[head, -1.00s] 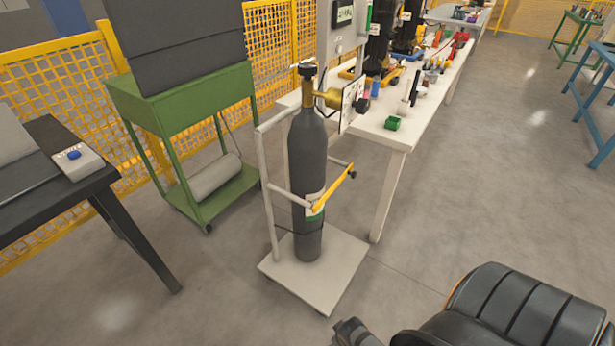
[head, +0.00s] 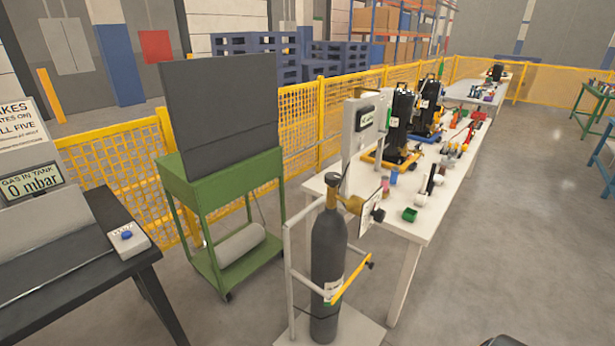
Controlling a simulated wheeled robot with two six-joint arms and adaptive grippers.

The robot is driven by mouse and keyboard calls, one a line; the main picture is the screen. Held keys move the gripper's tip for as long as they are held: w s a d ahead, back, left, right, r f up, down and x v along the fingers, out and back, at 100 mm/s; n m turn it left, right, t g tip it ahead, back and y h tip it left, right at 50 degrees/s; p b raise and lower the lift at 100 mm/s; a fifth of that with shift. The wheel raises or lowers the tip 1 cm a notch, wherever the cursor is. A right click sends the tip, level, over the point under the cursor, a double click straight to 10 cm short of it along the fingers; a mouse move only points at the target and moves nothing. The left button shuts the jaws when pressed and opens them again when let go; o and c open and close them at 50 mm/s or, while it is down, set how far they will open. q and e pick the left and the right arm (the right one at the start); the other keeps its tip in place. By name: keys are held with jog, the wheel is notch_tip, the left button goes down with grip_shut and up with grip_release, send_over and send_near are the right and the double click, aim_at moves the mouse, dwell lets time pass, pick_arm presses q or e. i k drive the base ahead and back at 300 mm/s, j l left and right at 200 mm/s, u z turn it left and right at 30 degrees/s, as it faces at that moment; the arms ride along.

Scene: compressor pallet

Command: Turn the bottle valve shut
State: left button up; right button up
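The gas bottle (head: 328,262) is dark grey and stands upright on a white trolley (head: 366,333) in the lower middle of the head view. Its valve (head: 332,181) is a small black knob on top of a brass neck. A brass regulator (head: 352,204) sticks out to the right of the neck, close to the bench corner. How far the valve is turned cannot be told. Neither of my grippers is in view, and nothing touches the bottle valve.
A white bench (head: 425,226) with pumps and small parts runs back on the right. A green cart (head: 222,182) stands behind left. A black table (head: 100,257) with a gauge reading 0 mbar is at left.

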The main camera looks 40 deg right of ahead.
aim_at(332, 179)
jog(key=l+u, duration=0.45)
jog(key=k+l+u, duration=0.1)
jog(key=l+u, duration=0.3)
jog(key=k+l+u, duration=0.1)
jog(key=l+u, duration=0.2)
jog(key=u, duration=0.15)
jog(key=k+l+u, duration=0.1)
jog(key=k+l, duration=0.35)
jog(key=l, duration=0.3)
jog(key=k+l+u, duration=0.15)
jog(key=k+l, duration=0.35)
jog(key=l, duration=0.2)
jog(key=k+l+u, duration=0.1)
jog(key=k+l, duration=0.4)
jog(key=l, duration=0.2)
